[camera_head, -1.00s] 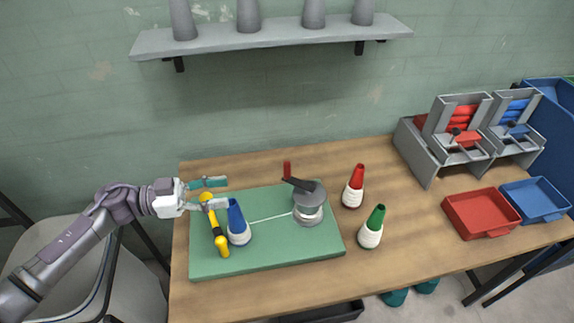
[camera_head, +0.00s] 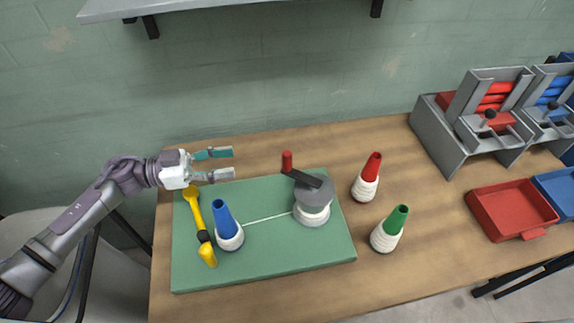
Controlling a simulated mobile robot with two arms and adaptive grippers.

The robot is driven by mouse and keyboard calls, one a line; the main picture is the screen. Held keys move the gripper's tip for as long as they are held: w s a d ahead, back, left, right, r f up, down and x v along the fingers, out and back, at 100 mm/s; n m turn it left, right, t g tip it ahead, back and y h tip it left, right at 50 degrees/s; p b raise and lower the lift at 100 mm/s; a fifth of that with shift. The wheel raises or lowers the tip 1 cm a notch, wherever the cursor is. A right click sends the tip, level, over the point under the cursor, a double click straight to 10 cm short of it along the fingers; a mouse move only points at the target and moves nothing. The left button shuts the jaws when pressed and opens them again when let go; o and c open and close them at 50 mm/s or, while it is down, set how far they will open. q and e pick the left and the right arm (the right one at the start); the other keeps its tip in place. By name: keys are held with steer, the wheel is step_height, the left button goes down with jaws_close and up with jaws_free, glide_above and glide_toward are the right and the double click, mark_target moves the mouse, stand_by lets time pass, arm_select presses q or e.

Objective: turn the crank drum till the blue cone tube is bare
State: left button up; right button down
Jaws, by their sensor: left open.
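The crank drum (camera_head: 313,205) stands on the right part of the green board (camera_head: 270,265). It has a grey top, white thread round its lower part, and a dark arm with a red handle (camera_head: 287,161) pointing to the back left. The blue cone tube (camera_head: 224,219) stands on the board's left part, with white thread round its lower half. A white thread runs between the tube and the drum. My left gripper (camera_head: 228,164) is open and empty, above the board's back left edge, behind the blue tube and left of the handle. My right gripper is not in view.
A yellow jointed piece (camera_head: 203,231) lies on the board left of the blue tube. A red cone (camera_head: 367,178) and a green cone (camera_head: 389,229), both with thread, stand right of the board. A red tray (camera_head: 511,210) and grey dispensers (camera_head: 478,120) are farther right.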

mark_target(287, 161)
arm_select(q)
steer(key=w+d, duration=0.1)
steer(key=d, duration=0.3)
steer(key=d+f+p, duration=0.1)
steer(key=d, duration=0.3)
steer(key=w+d+f+p, duration=0.1)
steer(key=d, duration=0.3)
steer(key=shift+w+d+f, duration=0.2)
steer(key=shift+w+d, duration=0.05)
steer(key=shift+w, duration=0.05)
steer(key=shift+w+d+f, duration=0.1)
steer(key=shift+d, duration=0.5)
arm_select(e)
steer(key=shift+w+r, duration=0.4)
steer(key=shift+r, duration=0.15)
arm_select(q)
jaws_close()
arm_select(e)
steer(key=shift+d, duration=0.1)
